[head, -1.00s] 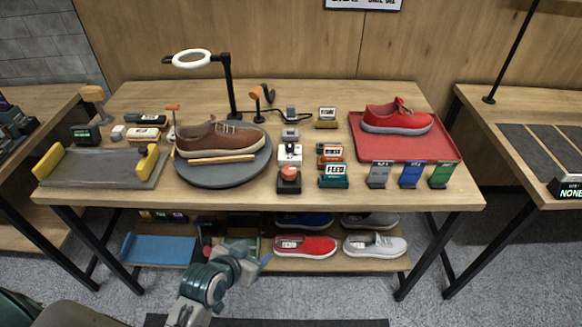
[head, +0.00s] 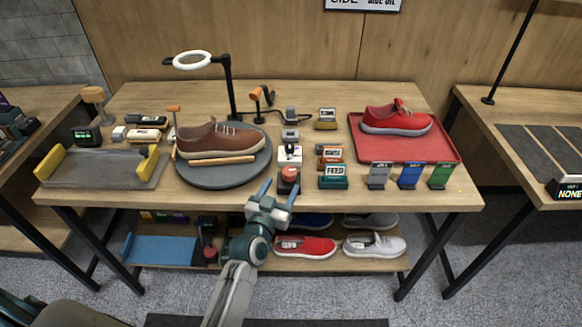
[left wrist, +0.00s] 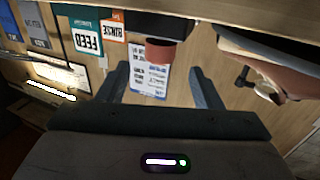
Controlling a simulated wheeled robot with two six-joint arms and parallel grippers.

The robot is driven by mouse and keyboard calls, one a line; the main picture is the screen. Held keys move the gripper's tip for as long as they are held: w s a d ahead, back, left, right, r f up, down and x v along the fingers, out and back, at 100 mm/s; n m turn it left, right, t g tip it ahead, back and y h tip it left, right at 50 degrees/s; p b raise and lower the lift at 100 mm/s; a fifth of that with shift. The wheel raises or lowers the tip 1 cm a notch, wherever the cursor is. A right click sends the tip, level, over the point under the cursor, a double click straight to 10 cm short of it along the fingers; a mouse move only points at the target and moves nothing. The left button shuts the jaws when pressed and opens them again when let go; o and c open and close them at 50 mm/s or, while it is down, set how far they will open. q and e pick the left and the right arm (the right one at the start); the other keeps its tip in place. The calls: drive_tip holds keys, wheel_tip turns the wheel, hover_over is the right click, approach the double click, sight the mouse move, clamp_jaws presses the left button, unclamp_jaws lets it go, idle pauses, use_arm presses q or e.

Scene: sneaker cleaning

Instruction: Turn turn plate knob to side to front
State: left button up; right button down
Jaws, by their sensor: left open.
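The turn plate (head: 258,166) is a grey round disc on the table, with a brown sneaker (head: 222,138) on it. To its right stands a red-topped knob (head: 289,174) on a dark base, near the front edge; I take it as the turn plate knob. My left gripper (head: 279,191) is open just in front of the knob, its two blue-grey fingers pointing at it. In the left wrist view the red knob (left wrist: 160,50) lies between and beyond the open fingers (left wrist: 159,78), apparently apart from them. My right gripper is not in view.
A small white-faced box (head: 290,154) stands behind the knob. A FEED block (head: 334,177) is close on the right. A red tray (head: 450,150) holds a red sneaker (head: 396,118). A lower shelf carries more shoes. A ring lamp (head: 192,60) overhangs the plate.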

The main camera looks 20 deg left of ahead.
sight(292, 169)
use_arm(q)
drive_tip(key=w, duration=0.3)
drive_tip(key=w+p, duration=0.1)
drive_tip(key=w, duration=0.4)
drive_tip(key=shift+w+d, duration=0.25)
drive_tip(key=shift+w, duration=0.1)
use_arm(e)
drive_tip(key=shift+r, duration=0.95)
use_arm(q)
drive_tip(key=c, duration=1)
drive_tip(key=m+h+b, duration=0.1)
drive_tip(key=h+b, duration=0.1)
drive_tip(key=b, duration=0.5)
drive_tip(key=shift+f, duration=0.15)
drive_tip(key=shift+r+m+b, duration=0.2)
drive_tip(key=shift+m+b, duration=0.1)
drive_tip(key=shift+b, duration=0.05)
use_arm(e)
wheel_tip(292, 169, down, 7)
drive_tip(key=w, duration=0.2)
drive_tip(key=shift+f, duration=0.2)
